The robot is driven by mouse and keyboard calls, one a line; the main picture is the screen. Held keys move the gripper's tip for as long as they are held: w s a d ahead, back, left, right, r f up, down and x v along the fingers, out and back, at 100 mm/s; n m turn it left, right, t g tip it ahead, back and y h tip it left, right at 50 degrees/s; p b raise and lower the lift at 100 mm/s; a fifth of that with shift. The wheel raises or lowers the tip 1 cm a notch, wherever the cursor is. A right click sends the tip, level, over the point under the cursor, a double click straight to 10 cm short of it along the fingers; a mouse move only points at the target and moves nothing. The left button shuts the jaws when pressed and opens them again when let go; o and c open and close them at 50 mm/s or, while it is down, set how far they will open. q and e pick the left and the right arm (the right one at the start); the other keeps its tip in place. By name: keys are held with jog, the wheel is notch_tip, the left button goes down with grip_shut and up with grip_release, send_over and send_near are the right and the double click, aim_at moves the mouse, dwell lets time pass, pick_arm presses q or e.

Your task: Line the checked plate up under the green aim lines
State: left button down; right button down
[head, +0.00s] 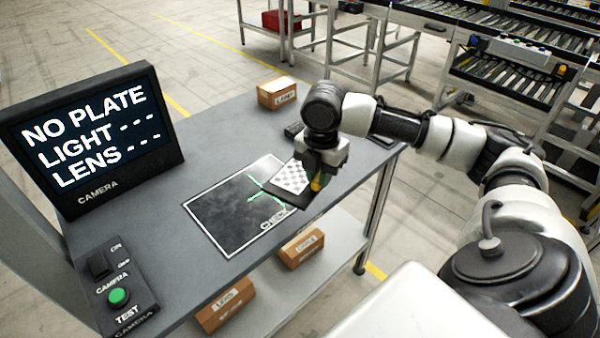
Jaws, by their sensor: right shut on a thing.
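The checked plate (291,177) has a black and white pattern on a dark board. It lies at or just above the right corner of the dark framed mat (230,212); I cannot tell whether it touches. The green aim lines (262,190) show on the mat at the plate's left edge, and part of them falls beside the plate. My right gripper (317,181) is shut on the plate's right side and hides part of that edge. My left gripper is not in view.
A monitor (95,135) reads "NO PLATE", "LIGHT ---" and "LENS ---". A switch box (118,283) with a green TEST button stands at the front left. A labelled carton (277,93) sits at the table's back. Cartons (226,304) lie on the lower shelf.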

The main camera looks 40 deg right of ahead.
jog(key=shift+s+d+r, duration=0.15)
jog(key=shift+s+r, duration=0.15)
jog(key=shift+r, duration=0.05)
jog(key=w+a+f+m+p, duration=0.1)
jog(key=w+f+p, duration=0.1)
jog(key=w, duration=0.1)
jog(key=w+a+f+m+p, duration=0.1)
jog(key=w+a+f+p, duration=0.1)
jog(key=w, duration=0.1)
jog(key=w+a+f+m+p, duration=0.1)
jog(key=w+f+p, duration=0.1)
jog(key=w, duration=0.2)
jog(key=shift+a+f, duration=0.25)
notch_tip(320, 180, down, 4)
jog(key=shift+r+p, duration=0.2)
jog(key=shift+p, duration=0.55)
jog(key=shift+f, duration=0.3)
jog(key=shift+f, duration=0.1)
jog(key=c, duration=1.1)
grip_release()
jog(key=shift+o, duration=0.2)
